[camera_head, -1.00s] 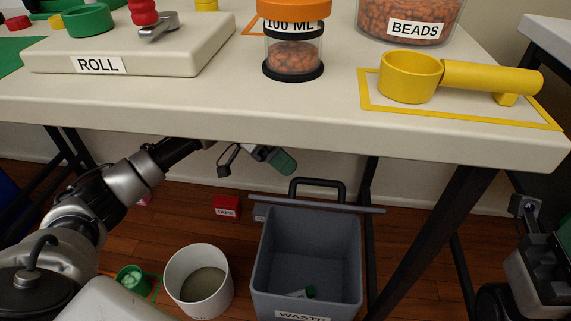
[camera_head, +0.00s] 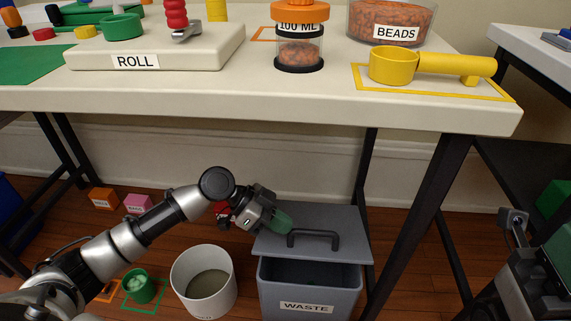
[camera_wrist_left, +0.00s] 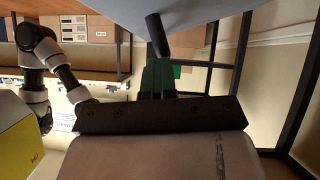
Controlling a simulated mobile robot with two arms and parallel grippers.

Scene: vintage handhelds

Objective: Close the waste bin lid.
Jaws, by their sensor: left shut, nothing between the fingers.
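The grey waste bin (camera_head: 308,305), labelled WASTE, stands on the floor under the table. Its grey lid (camera_head: 340,222), with a black handle (camera_head: 314,238), is tilted partway down, and a dark gap shows between its front edge and the bin's front rim. My left gripper (camera_head: 283,221) is shut and empty, its green fingertips at the lid's left part, near the handle. In the left wrist view the green fingers (camera_wrist_left: 158,78) point toward the black handle (camera_wrist_left: 157,35); contact is unclear. Part of my right arm (camera_head: 540,275) shows at the lower right; its jaw state is unclear.
A white round container (camera_head: 203,283) stands left of the bin, beside a small green cup (camera_head: 139,286). The white table (camera_head: 250,92) overhangs the back, with a dark leg (camera_head: 425,220) right of the bin. Orange and pink boxes (camera_head: 137,203) lie behind my left arm.

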